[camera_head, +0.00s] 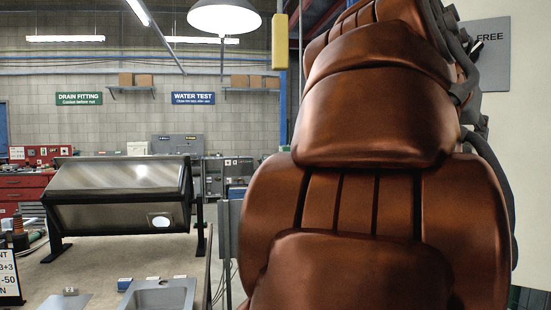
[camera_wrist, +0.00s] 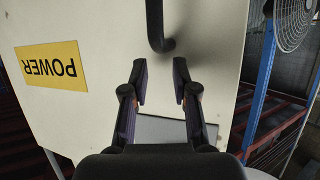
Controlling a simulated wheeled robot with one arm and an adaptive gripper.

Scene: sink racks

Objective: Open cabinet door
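A cream cabinet door (camera_wrist: 95,40) fills much of the wrist view, with a yellow POWER label (camera_wrist: 51,66) that reads upside down. A black bar handle (camera_wrist: 154,22) comes down from the top edge and bends in to the door. My gripper (camera_wrist: 159,76) is open and empty, its two fingers apart just below the handle's bent end in the picture. The handle is not between the fingers. In the head view a cream panel (camera_head: 526,130) shows at the right, likely the same cabinet; my copper arm hides most of it and the gripper.
A grey plate (camera_wrist: 165,130) shows on the cream face behind the fingers. A blue post (camera_wrist: 262,85) and a caged fan (camera_wrist: 291,22) stand to the right. In the head view a bench (camera_head: 90,275) with a sink (camera_head: 160,295) and a tilted metal box (camera_head: 120,195) is at left.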

